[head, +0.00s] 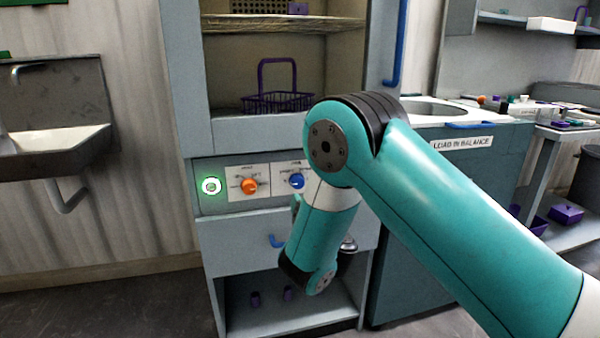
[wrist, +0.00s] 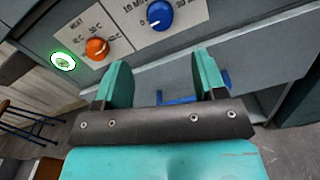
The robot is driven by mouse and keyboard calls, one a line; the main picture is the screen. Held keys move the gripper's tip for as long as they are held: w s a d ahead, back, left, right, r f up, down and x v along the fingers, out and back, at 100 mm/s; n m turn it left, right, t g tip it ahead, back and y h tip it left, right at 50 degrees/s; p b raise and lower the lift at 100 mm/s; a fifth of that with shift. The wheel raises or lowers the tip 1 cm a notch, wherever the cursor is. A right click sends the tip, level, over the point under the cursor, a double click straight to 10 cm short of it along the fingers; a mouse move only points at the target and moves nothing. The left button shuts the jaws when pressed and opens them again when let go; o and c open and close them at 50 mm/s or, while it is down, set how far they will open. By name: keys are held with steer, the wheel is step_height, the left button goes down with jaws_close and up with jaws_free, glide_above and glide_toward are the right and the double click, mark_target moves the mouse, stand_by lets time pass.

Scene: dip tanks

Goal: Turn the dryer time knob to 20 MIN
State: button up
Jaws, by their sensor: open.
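The dryer panel has an orange knob (head: 249,186) on a plate with heat markings, and a blue knob (head: 297,181) to its right. In the wrist view the blue knob (wrist: 159,15) sits on a plate where "10 MIN" and a 0 can be read; the rest of its scale is cut off or unclear. The orange knob (wrist: 97,48) is lower left of it there. My gripper (wrist: 162,80) is open and empty, its two teal fingers apart below the blue knob in the picture, not touching it. In the head view my arm hides the gripper's fingers.
A green-lit button (head: 211,186) is left of the knobs. A blue drawer handle (head: 276,241) is below them. A purple basket (head: 279,102) stands in the open dryer chamber above. A cabinet marked "LOAD IN BALANCE" (head: 463,142) stands to the right.

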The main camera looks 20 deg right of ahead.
mark_target(299, 183)
steer(key=w+p, duration=0.2)
steer(key=w, duration=0.8)
steer(key=shift+w+d, duration=0.15)
steer(key=shift+w, duration=0.25)
steer(key=shift+c, duration=0.5)
steer(key=c, duration=0.8)
steer(key=shift+c, duration=0.2)
